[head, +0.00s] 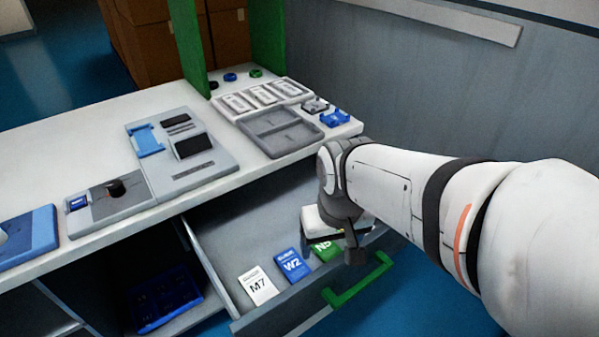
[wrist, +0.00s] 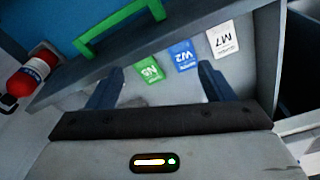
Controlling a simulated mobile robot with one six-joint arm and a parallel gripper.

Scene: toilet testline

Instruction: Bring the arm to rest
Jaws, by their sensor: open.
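My gripper (wrist: 160,92) is open over the open drawer, and nothing shows between its two fingers in the wrist view. In the head view my white arm reaches in from the right, and its wrist end hangs above the drawer (head: 222,235), partly hiding the green card. Three cards lie in the drawer: a white one marked M7 (head: 258,286), a blue one marked W2 (head: 292,265) and a green one marked N5 (head: 325,250). They also show beyond the fingers in the wrist view. I cannot tell the exact height of the fingers above the drawer floor.
The drawer has a green handle (head: 358,280). The white counter (head: 90,160) above holds a grey tray (head: 280,132), a panel device (head: 180,150) and a knob box (head: 112,200). A green upright (head: 187,45) stands behind. A red extinguisher (wrist: 28,75) shows in the wrist view.

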